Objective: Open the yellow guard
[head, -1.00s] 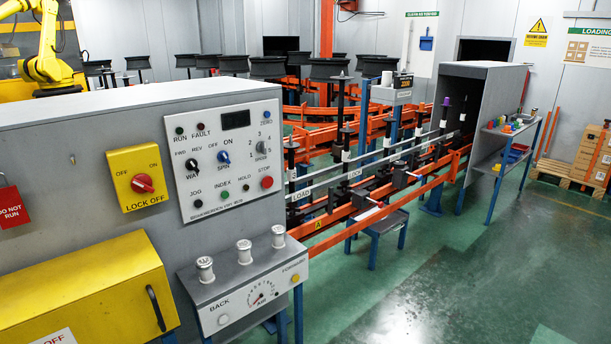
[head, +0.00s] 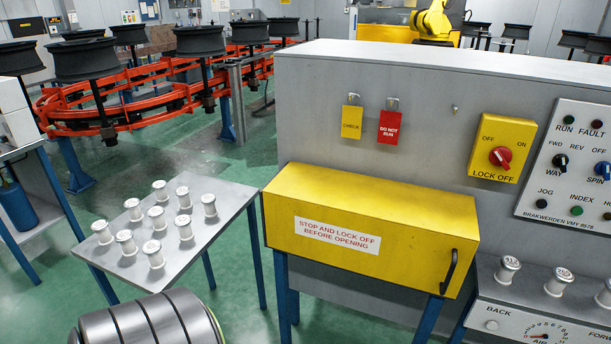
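The yellow guard (head: 420,232) is a box-shaped cover on blue legs against the grey cabinet, in the middle of the head view. It looks shut. A black handle (head: 449,271) stands at the right end of its front. A white label (head: 337,235) on the front reads "STOP AND LOCK OFF BEFORE OPENING". The yellow lock-off switch (head: 484,170) with a red knob is on the cabinet to the right of the guard; the knob's exact setting is hard to tell. Neither of my grippers is in view.
A "CHECK" tag (head: 351,123) and a red "DO NOT RUN" tag (head: 391,127) hang above the guard. The control panel (head: 571,188) is at right. A metal table (head: 222,196) with several white spools stands left of the guard. Green floor (head: 170,160) is open behind the table.

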